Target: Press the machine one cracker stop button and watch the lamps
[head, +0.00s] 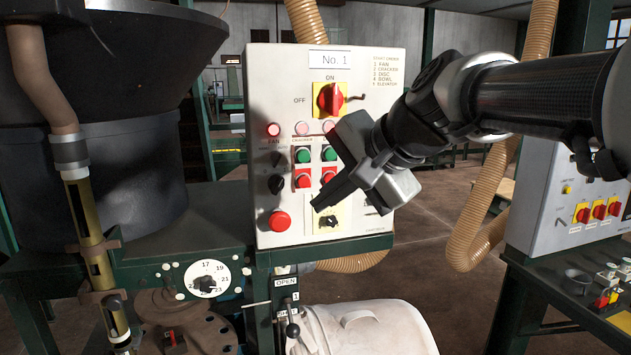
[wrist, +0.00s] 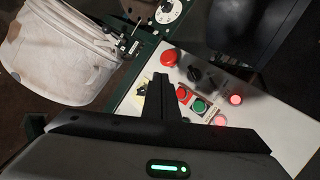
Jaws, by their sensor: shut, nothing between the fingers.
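The machine one panel (head: 262,85), marked No. 1, stands upright at the centre of the head view. The wrist view shows two glowing red lamps (wrist: 235,99). Under the CRACKER label are a green button (head: 303,155) and the red stop button (head: 303,180). My gripper (head: 317,204) is shut and empty, its tips just below and right of that red button. Contact cannot be told. The wrist view shows a red button (wrist: 182,92) beside my fingertips (wrist: 161,76).
A large red mushroom button (head: 280,221) and black knobs sit left of my fingertips. A second red-green button pair is partly behind my gripper. A red-yellow main switch (head: 330,99) is above. A pale cloth bag (head: 370,330) hangs below; a dial (head: 207,280) is lower left.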

